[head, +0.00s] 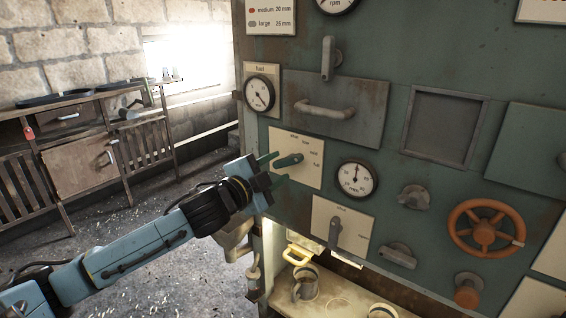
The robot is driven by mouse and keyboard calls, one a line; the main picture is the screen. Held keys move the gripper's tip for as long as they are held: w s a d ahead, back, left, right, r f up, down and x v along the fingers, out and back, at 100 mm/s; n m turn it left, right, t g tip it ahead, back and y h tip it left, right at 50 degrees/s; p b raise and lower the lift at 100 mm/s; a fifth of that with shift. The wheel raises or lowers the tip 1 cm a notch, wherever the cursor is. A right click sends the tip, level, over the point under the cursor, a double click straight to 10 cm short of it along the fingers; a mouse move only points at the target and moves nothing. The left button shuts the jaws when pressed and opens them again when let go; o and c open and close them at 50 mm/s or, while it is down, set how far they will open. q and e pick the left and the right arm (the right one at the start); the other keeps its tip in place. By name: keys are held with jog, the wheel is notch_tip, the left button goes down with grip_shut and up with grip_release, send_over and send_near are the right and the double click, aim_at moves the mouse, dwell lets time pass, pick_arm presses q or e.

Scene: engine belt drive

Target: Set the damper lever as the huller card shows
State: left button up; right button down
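A dark green lever (288,160) sits on a cream plate (283,142) with several small position labels; its handle points left and slightly down. The title is too small to read, so I cannot tell for certain that it is the damper lever. My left gripper (274,169) is at the handle's free end, its two fingers apart, one above and one below the handle. I cannot tell if they touch it. My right gripper is not in view. I cannot identify the huller card; a card at the top (270,16) reads medium 20 mm and large 25 mm.
The green panel also bears a grey lever (335,237) on another plate, round gauges (356,178), a drawer-like hatch (335,108) and an orange handwheel (486,228). Mugs (306,283) stand on a ledge below. A wooden bench (85,155) is at left; the floor between is open.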

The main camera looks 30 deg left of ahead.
aim_at(285, 164)
pick_arm(q)
jog(key=shift+w+d, duration=0.15)
jog(key=shift+w, duration=1.45)
grip_shut()
jog(key=shift+p, duration=0.35)
jog(key=n+p, duration=0.2)
jog(key=n, duration=0.1)
jog(key=shift+n+p, duration=1)
jog(key=shift+n, duration=0.5)
